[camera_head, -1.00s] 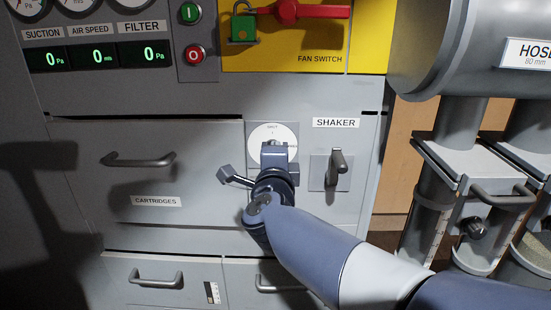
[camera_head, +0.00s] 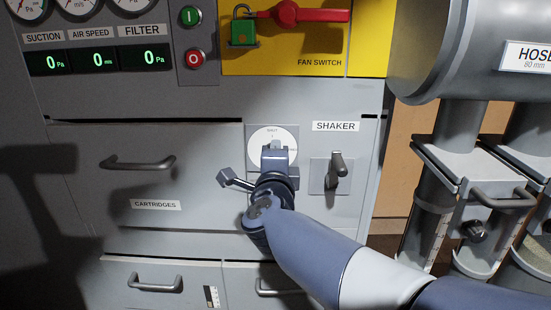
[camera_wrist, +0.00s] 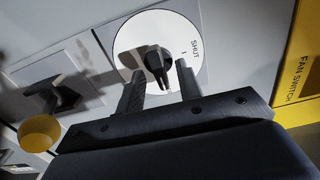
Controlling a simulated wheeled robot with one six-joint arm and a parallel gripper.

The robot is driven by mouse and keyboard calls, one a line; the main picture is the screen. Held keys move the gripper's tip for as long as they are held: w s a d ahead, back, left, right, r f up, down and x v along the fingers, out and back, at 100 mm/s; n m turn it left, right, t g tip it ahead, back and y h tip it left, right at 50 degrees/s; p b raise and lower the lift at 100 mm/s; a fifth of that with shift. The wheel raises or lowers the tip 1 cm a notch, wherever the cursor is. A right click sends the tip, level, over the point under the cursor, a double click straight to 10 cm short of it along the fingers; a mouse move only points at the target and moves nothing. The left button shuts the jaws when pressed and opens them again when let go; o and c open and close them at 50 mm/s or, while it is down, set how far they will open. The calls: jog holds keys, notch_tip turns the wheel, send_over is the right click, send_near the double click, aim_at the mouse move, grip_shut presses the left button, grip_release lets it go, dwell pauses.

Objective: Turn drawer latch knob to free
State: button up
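The latch dial (camera_head: 262,133) is a white disc marked SHUT on the grey cabinet front, right of the CARTRIDGES drawer (camera_head: 85,185). In the wrist view the dial (camera_wrist: 140,30) shows the black knob (camera_wrist: 156,60) at its middle and the SHUT mark to its right. My gripper (camera_wrist: 161,78) points at the dial, one finger on each side of the knob. Gaps show beside the knob, so the fingers look open and not clamped on it. In the head view my gripper (camera_head: 274,152) hides most of the knob. Its exact angle is hard to tell.
The SHAKER lever (camera_head: 338,165) sticks out just right of my gripper. The drawer handle (camera_head: 138,163) is to the left, with lower drawer handles (camera_head: 155,283) below. The yellow fan switch panel (camera_head: 300,50) with a green padlock (camera_head: 243,32) is above.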

jog(key=s+p, duration=0.2)
jog(key=s, duration=0.9)
jog(key=shift+a, duration=0.15)
jog(key=shift+w, duration=0.15)
jog(key=w+b, duration=0.1)
jog(key=w, duration=0.9)
jog(key=shift+w+b, duration=0.35)
jog(key=shift+b, duration=0.05)
